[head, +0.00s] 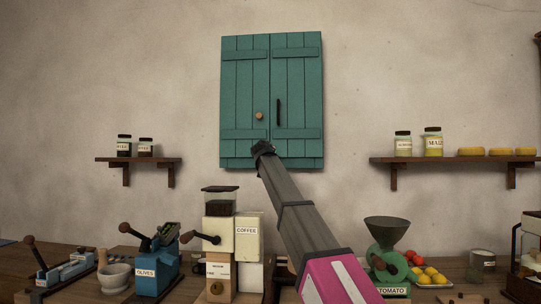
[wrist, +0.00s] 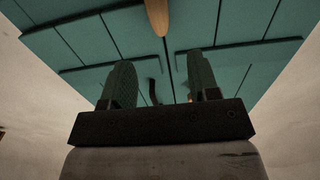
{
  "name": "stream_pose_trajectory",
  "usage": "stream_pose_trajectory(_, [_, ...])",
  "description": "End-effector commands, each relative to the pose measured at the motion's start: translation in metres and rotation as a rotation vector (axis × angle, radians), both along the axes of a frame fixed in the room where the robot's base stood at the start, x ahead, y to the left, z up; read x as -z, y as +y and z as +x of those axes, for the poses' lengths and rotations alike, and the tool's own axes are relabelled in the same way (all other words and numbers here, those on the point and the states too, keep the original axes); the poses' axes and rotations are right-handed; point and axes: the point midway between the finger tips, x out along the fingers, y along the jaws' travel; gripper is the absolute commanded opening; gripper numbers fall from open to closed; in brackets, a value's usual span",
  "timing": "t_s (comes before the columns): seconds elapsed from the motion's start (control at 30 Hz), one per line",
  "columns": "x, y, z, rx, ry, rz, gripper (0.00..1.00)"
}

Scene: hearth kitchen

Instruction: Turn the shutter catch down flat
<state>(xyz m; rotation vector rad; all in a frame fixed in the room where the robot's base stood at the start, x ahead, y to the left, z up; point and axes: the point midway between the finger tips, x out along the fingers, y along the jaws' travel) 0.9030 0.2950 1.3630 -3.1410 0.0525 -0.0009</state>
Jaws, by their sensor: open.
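A teal two-leaf shutter (head: 297,85) hangs shut on the wall; it also shows in the wrist view (wrist: 85,40). A tan wooden tapered piece (wrist: 157,14), apparently the catch, lies across the gap between the leaves at the top of the wrist view. My gripper (head: 262,146) is in front of the shutter's lower middle. In the wrist view my gripper (wrist: 159,60) is open, and the wooden piece shows between and beyond its fingertips. I cannot tell whether they touch.
A round wooden knob (head: 260,116) and a black upright handle (head: 278,112) sit above my gripper on the shutter. Shelves with jars flank it, left (head: 138,160) and right (head: 455,160). A coffee grinder (head: 220,240) and a green mill (head: 387,245) stand near my arm on the counter.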

Motion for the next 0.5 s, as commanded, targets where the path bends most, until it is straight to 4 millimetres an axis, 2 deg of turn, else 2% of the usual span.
stream_pose_trajectory(0.17, [-0.001, -0.001, 0.023, 0.001, 0.001, 0.0, 0.55])
stream_pose_trajectory(0.5, [-0.001, -0.003, 0.083, 0.001, 0.001, -0.001, 0.55])
